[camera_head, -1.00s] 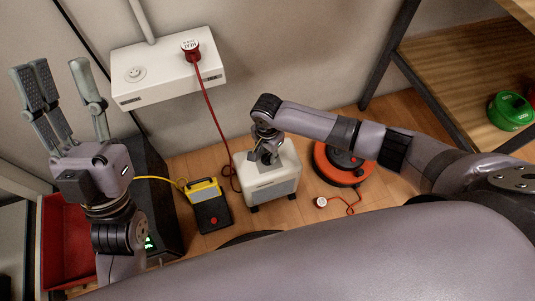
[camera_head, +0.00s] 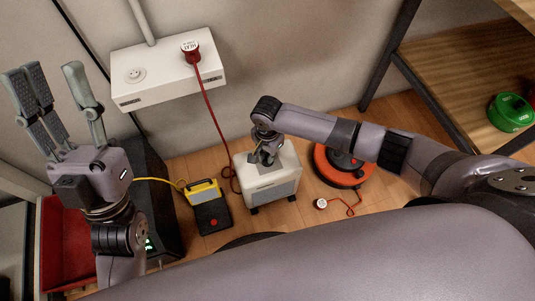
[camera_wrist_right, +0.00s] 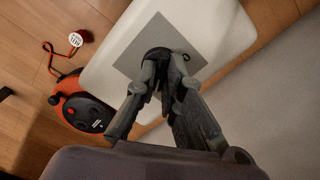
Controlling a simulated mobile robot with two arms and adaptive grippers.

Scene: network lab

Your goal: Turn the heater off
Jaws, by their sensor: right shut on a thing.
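The heater is a white box (camera_head: 271,190) on the wooden floor below the wall. Its white top also shows in the right wrist view (camera_wrist_right: 102,62), with a grey square panel (camera_wrist_right: 140,45). My right gripper (camera_head: 265,157) points down at the heater's top. In the right wrist view the right gripper (camera_wrist_right: 165,78) is shut on a dark knob (camera_wrist_right: 157,53) over the grey panel; the fingers partly hide the knob. A red plug labelled HEAT (camera_head: 191,49) sits in the wall outlet box, its red cord running down towards the heater. My left gripper (camera_head: 52,84) is raised, open and empty.
The white outlet box (camera_head: 165,81) has one free socket. A yellow and black device (camera_head: 211,211) stands left of the heater; a round orange and black device (camera_head: 338,168) with a loose plug (camera_head: 320,204) lies right. A wooden shelf (camera_head: 465,75) stands at the right.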

